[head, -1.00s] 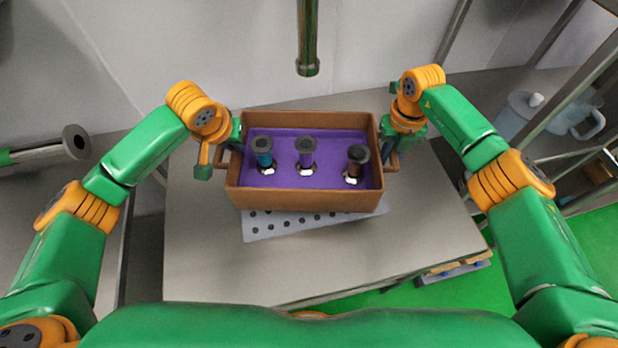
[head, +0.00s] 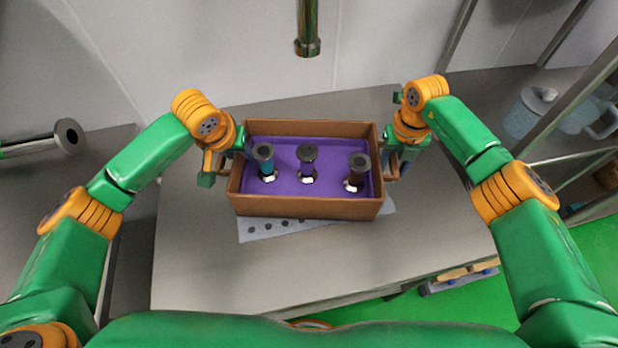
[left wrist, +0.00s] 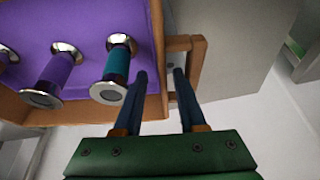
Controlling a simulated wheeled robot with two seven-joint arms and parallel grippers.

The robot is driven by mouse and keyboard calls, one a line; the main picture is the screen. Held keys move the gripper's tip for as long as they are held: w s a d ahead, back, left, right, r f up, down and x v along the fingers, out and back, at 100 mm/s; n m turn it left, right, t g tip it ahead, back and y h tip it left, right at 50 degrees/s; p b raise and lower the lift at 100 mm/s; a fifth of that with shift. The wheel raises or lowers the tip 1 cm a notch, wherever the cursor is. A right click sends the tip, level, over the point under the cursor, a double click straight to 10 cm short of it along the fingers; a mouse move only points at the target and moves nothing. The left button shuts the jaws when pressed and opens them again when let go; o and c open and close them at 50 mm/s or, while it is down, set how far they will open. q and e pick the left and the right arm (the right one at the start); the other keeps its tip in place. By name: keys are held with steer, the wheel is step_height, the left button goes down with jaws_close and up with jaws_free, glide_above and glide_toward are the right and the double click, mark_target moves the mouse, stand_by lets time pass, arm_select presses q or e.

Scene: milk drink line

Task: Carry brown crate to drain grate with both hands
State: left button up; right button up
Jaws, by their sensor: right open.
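The brown crate (head: 305,207) is at the middle of the table in the head view, level, with a purple lining and three capped cylinders inside. Its front overlaps the light grey drain grate (head: 262,230) with dark holes; only the grate's front strip shows. I cannot tell whether the crate rests on it or hangs just above. My left gripper (left wrist: 160,73) is at the crate's left end. Its fingers are apart, with the crate's side wall and handle (left wrist: 199,62) by the fingertips. My right gripper (head: 392,168) is at the right handle, open; its fingertips are mostly hidden.
The grey table (head: 210,270) has free room in front and left of the crate. A metal pipe (head: 308,30) hangs behind the crate. Another pipe (head: 50,143) juts in from the left.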

arm_select(q)
steer(key=v, duration=0.8)
arm_select(e)
step_height(320, 180, up, 12)
stand_by(0.5)
